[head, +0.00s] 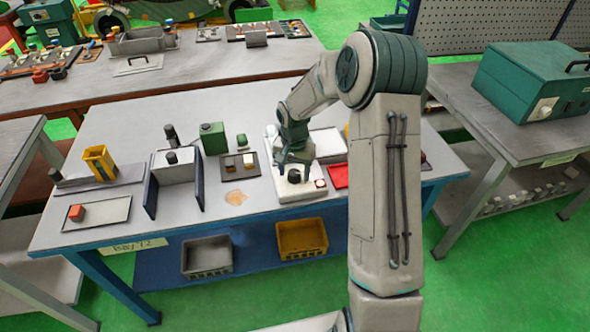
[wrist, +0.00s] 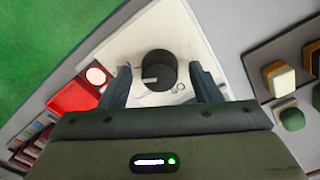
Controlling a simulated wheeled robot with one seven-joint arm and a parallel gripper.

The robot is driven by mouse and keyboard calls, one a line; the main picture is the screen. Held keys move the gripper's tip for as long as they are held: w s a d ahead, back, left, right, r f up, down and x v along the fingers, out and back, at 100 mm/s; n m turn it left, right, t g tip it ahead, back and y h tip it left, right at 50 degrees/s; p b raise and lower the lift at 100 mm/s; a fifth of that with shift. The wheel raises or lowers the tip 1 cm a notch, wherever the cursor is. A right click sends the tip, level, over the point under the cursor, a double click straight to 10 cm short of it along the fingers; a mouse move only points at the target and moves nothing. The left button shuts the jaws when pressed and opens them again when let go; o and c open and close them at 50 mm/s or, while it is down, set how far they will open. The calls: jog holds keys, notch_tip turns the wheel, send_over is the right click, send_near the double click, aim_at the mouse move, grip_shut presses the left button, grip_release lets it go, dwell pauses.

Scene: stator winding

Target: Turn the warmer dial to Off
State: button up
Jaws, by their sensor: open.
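The warmer dial is a black round knob (wrist: 159,70) with a pale pointer mark, on the white top of the warmer (wrist: 185,25). In the wrist view the pointer lies toward the left of the knob. In the head view the dial (head: 293,174) sits at the front of the warmer (head: 297,192), under my arm's end. My gripper (wrist: 162,88) is open, with one finger on each side of the dial and a gap on both sides. Whether the fingertips are level with the knob is hard to tell. Small markings beside the dial are too small to read.
A round pale button with a red rim (wrist: 96,76) is beside the dial. A red tray (head: 338,176) lies right of the warmer. A dark tray with small blocks (head: 238,166) and a green canister (head: 213,138) stand left. The bench front edge is close.

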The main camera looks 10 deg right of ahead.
jog(key=c, duration=1)
jog(key=shift+d, duration=0.1)
